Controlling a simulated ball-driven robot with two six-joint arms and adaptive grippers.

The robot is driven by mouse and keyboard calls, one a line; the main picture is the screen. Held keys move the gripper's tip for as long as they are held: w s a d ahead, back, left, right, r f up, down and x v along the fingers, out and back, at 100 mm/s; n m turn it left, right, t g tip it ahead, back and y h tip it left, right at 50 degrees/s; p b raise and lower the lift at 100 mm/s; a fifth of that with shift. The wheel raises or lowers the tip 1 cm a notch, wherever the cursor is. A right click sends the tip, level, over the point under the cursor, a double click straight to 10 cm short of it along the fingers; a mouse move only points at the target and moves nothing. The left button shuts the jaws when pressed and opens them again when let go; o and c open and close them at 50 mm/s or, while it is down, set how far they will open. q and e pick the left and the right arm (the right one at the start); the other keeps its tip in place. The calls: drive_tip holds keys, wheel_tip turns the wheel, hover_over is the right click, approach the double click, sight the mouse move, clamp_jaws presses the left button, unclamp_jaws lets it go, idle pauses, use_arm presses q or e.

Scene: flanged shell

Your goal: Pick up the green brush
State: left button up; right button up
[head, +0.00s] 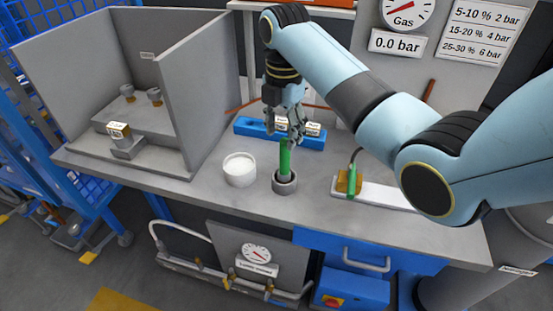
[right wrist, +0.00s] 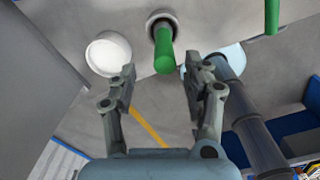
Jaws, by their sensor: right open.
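The green brush (head: 285,158) stands upright in a grey round holder (head: 285,184) on the workbench. Only its green handle shows; its lower end is hidden in the holder. My right gripper (head: 290,128) is just above the handle's top in the head view. In the right wrist view, my right gripper (right wrist: 158,74) has its two fingers spread and empty. The green brush (right wrist: 163,48) shows just ahead of the fingertips, roughly in line with the gap between them. I cannot tell whether a finger touches it. My left gripper is not in view.
A white-filled cup (head: 239,170) stands left of the holder. A blue block (head: 255,130) with labels lies behind. A brass-coloured block (head: 343,181) with a green-handled tool (head: 352,187) is at the right. A grey partitioned booth (head: 190,105) takes the left side.

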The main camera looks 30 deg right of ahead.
sight(284, 141)
drive_tip(key=f, duration=0.3)
drive_tip(key=shift+s+f, duration=0.25)
drive_tip(key=shift+f, duration=0.35)
drive_tip(key=f, duration=0.5)
drive_tip(key=shift+d+p, duration=0.2)
drive_tip(key=shift+p, duration=0.2)
drive_tip(key=c, duration=0.9)
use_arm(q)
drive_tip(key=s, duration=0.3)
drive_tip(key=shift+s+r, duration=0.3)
use_arm(e)
clamp_jaws()
